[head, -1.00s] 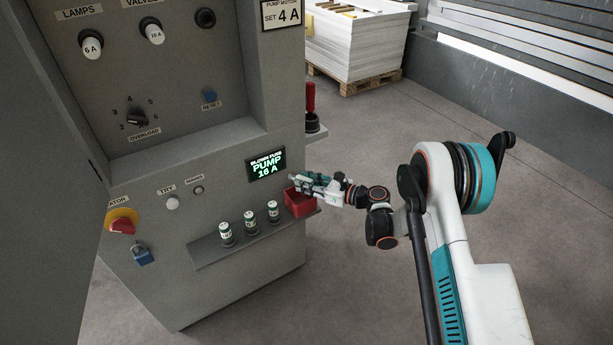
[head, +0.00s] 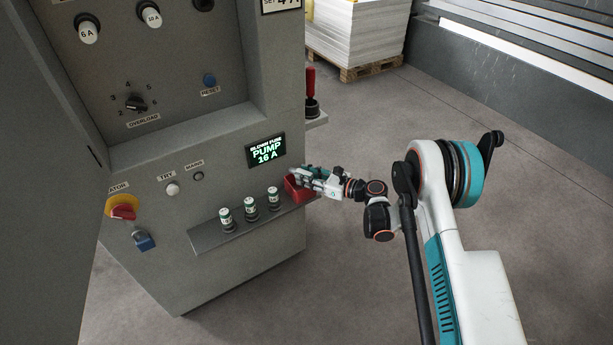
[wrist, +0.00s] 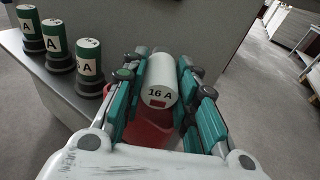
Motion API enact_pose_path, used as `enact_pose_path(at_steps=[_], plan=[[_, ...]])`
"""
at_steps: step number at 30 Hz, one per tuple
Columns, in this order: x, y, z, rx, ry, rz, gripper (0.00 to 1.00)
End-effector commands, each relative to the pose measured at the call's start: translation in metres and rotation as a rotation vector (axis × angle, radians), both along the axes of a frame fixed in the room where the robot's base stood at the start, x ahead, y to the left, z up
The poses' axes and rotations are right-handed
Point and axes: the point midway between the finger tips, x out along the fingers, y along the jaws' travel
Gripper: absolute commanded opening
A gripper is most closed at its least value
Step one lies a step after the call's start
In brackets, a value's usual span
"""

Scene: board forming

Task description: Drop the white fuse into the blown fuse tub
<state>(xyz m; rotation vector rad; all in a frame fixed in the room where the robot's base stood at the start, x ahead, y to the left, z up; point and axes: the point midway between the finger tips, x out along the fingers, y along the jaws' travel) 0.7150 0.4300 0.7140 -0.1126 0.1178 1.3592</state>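The white fuse (wrist: 159,84), a cylinder labelled 16 A with a small red mark, sits between the fingers of my gripper (wrist: 162,70) in the wrist view. The fingers touch it on both sides. The red tub (head: 294,190) stands at the right end of the grey ledge in the head view. Its red wall also shows below the fuse in the wrist view (wrist: 150,134). My gripper (head: 306,174) is over the tub in the head view. The fuse is too small there to make out.
Several green-and-white fuses (head: 250,210) stand on the grey ledge (head: 213,239) left of the tub. The cabinet display (head: 266,151) reads BLOWN FUSE PUMP 16 A. Open floor lies to the right.

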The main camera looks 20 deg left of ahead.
Motion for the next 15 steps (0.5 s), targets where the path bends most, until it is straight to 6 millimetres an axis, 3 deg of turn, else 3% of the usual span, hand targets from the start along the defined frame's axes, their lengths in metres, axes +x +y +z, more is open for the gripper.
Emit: enact_pose_path(at_steps=[1, 3, 15], plan=[[0.0000, 0.0000, 0.0001, 0.000, 0.000, 0.000, 0.38], [0.0000, 0.0000, 0.0001, 0.000, 0.000, 0.000, 0.50], [-0.0006, -0.0046, 0.0007, 0.000, 0.000, -0.001, 0.50]])
